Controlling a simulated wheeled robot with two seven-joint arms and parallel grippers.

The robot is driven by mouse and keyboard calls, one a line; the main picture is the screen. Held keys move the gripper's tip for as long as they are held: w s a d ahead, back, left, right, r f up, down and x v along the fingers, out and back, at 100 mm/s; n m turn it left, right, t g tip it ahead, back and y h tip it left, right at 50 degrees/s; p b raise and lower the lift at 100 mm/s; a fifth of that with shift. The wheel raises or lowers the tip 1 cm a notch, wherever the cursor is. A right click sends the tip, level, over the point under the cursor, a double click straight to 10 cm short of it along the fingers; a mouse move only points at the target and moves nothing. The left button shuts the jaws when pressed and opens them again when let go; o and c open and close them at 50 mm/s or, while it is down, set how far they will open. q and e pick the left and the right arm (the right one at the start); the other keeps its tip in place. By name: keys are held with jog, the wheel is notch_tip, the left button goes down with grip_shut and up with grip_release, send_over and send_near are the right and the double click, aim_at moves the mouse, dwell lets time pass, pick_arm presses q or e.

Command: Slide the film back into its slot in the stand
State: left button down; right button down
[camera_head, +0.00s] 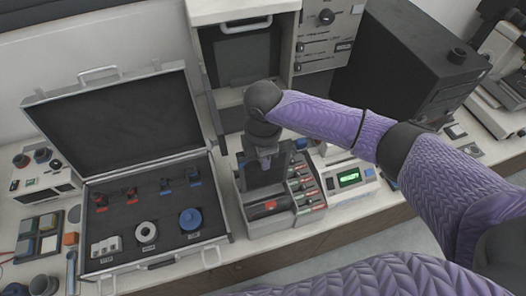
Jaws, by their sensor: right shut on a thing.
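The stand (284,218) is a grey holder on the bench, with a dark upright part, a red item in its front and a row of red-marked items on its right side. My right gripper (265,165) reaches down over the back of the stand and is shut on what seems to be the film. The film is mostly hidden by the gripper and is hard to tell from the dark upright part. I cannot tell whether the film is in the slot, which is also hidden. My left gripper is not in view.
An open case (123,205) with several fittings stands left of the stand. A light device with a green display (349,178) is close on the right. A cabinet (245,60) and a black machine (400,65) stand behind. The bench's front edge is near.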

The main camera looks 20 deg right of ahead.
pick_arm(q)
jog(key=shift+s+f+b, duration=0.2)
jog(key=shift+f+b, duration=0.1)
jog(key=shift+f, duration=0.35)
pick_arm(e)
jog(key=shift+f, duration=0.65)
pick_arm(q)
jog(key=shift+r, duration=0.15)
pick_arm(e)
jog(key=shift+r, duration=0.1)
pick_arm(q)
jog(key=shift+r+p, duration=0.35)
jog(key=shift+p, duration=0.15)
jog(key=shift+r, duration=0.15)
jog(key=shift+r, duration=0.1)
